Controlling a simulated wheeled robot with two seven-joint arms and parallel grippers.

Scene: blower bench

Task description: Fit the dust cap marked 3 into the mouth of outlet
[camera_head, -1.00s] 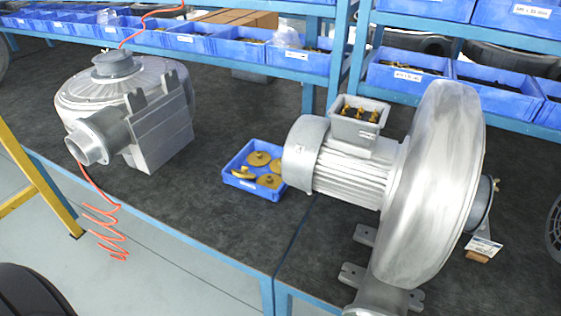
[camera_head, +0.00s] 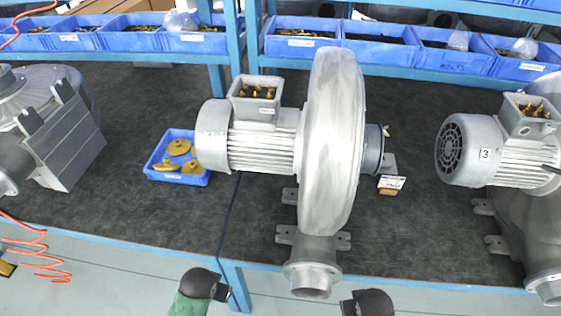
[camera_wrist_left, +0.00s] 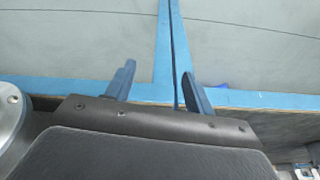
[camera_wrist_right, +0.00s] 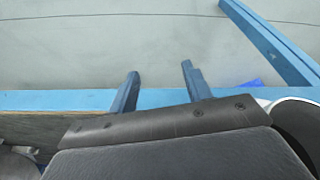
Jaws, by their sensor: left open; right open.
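Several yellow-brown dust caps (camera_head: 179,147) lie in a small blue tray (camera_head: 160,173) on the bench, left of the middle blower (camera_head: 332,150). Their markings are too small to read. The middle blower's outlet (camera_head: 312,280) faces the bench's front edge; its mouth is seen only at a slant. My left gripper (camera_wrist_left: 157,72) is open and empty in the left wrist view. My right gripper (camera_wrist_right: 159,70) is open and empty in the right wrist view. Both are in front of the bench edge; in the head view only dark arm parts show at the bottom, with the fingers not visible.
A right blower (camera_head: 470,150) bears a "3" label on its motor and has its own outlet (camera_head: 546,285). A left blower (camera_head: 55,120) is partly cut off. A tag (camera_head: 391,182) lies by the middle blower. Blue bins (camera_head: 378,45) line the back shelf. An orange hose (camera_head: 40,262) hangs at left.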

